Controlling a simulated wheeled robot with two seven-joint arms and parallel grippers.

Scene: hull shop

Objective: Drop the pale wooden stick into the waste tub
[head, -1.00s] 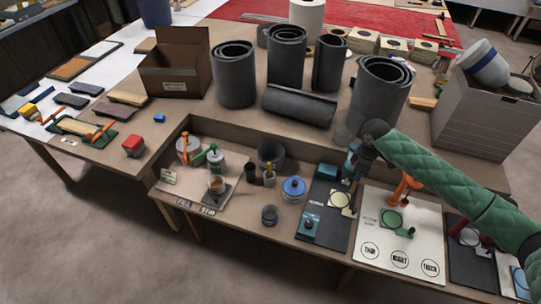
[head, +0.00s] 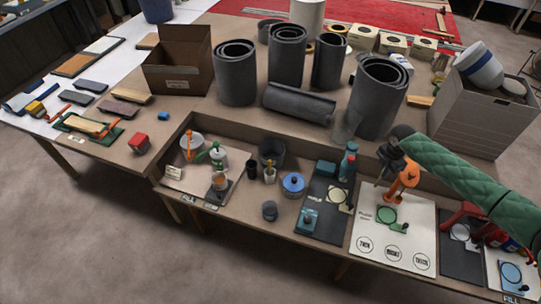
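A dark grey open tub (head: 272,150), which looks like the waste tub, stands at the back of the sunken bench tray. A small pale upright piece (head: 269,166) shows in front of it in a little holder. It may be the wooden stick, but it is too small to be sure. My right gripper (head: 388,160) is well to the right of both, above the back of the white marked board and next to the orange stand. I cannot tell from here whether its fingers are open or hold anything. My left gripper is not in view.
The orange stand (head: 405,178) is close to the gripper. Grey rolls (head: 299,102) fill the bench behind.

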